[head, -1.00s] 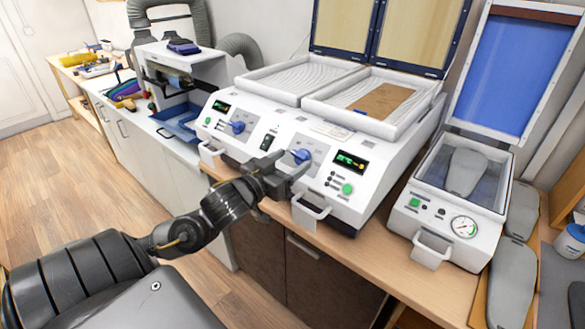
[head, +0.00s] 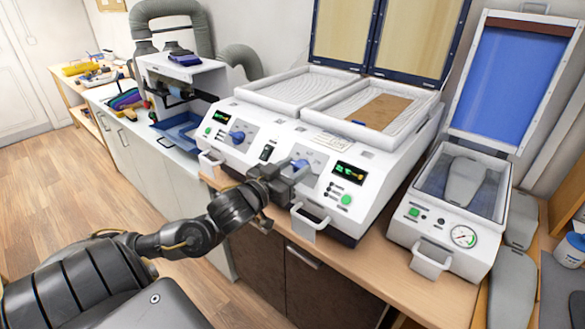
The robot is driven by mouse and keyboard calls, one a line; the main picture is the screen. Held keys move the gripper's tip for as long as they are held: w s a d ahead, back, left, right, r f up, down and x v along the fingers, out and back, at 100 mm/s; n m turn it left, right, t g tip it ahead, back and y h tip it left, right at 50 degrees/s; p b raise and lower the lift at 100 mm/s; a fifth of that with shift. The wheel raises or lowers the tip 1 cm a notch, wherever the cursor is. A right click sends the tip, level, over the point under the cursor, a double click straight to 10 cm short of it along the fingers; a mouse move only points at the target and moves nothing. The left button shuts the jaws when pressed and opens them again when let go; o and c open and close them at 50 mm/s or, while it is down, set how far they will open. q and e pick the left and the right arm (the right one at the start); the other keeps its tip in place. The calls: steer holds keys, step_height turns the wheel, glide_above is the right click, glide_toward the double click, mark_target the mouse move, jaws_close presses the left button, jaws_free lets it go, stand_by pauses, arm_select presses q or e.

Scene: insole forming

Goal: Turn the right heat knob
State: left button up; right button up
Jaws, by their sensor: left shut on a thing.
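The white heating machine (head: 258,172) has two blue heat knobs on its sloped front. The right heat knob (head: 300,164) is mostly hidden behind my left gripper; only a bit of blue shows above the fingers. My left gripper (head: 294,172) is at that knob, its jaws shut on it. The left heat knob (head: 237,137) is free, left of the black switch (head: 266,152). The right display (head: 349,173) is lit, with a green button (head: 346,199) below it. My right gripper is not in view.
Two white trays sit on top of the machine, the right one holding a brown sheet (head: 381,110). A white handle (head: 310,222) juts out below my gripper. A vacuum press (head: 450,213) with a gauge stands at the right on the wooden bench (head: 375,262).

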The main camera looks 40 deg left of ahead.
arm_select(q)
steer(key=shift+a+r+m+h+p, duration=0.2)
steer(key=shift+m+h+p, duration=0.35)
steer(key=shift+p, duration=0.2)
steer(key=m+h+p, duration=0.2)
steer(key=m, duration=0.1)
steer(key=m+g+h+p, duration=0.1)
steer(key=m+h+p, duration=0.2)
steer(key=shift+w+a+r+g, duration=0.1)
steer(key=shift+a+r+g, duration=0.1)
steer(key=shift+g, duration=0.1)
steer(key=shift+a+f+m+g+h+p, duration=0.1)
steer(key=shift+m+g+h+p, duration=0.5)
steer(key=shift+m, duration=0.55)
steer(key=shift+a+f+m+g+h+p, duration=0.1)
steer(key=shift+m+g+h+p, duration=0.3)
steer(key=shift+m+h+p, duration=0.5)
steer(key=shift+m, duration=0.4)
steer(key=o, duration=1)
steer(key=shift+d, duration=0.1)
